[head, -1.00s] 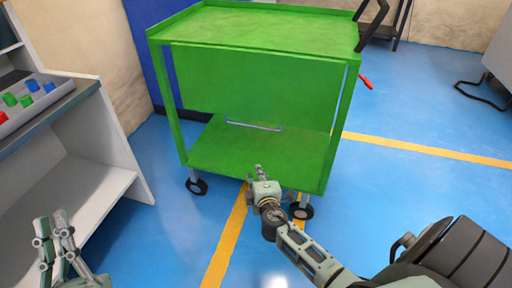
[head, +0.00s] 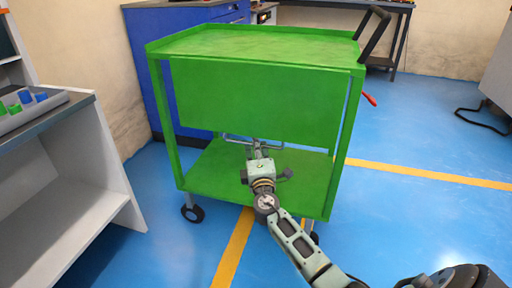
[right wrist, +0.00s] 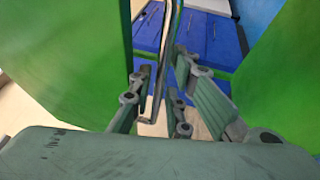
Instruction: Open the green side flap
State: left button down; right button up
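The green side flap (head: 255,102) is a flat panel hanging down on the near side of the green cart (head: 180,178). A grey bar handle (head: 232,138) runs along its lower edge. My right gripper (head: 256,146) is at this handle, reaching up from the front. In the right wrist view the handle bar (right wrist: 159,75) passes between the fingers of my right gripper (right wrist: 160,92), which are apart. Whether either finger touches the bar is unclear. My left gripper is out of view.
A grey-white workbench (head: 85,180) with a tray of coloured pieces (head: 35,103) stands at the left. A blue cabinet (head: 195,18) is behind the cart. A black push handle (head: 374,32) rises at the cart's right. Blue floor is open in front and right.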

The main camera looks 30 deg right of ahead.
jog(key=shift+w+d, duration=0.1)
jog(key=shift+w, duration=0.1)
jog(key=shift+c, duration=0.2)
grip_shut()
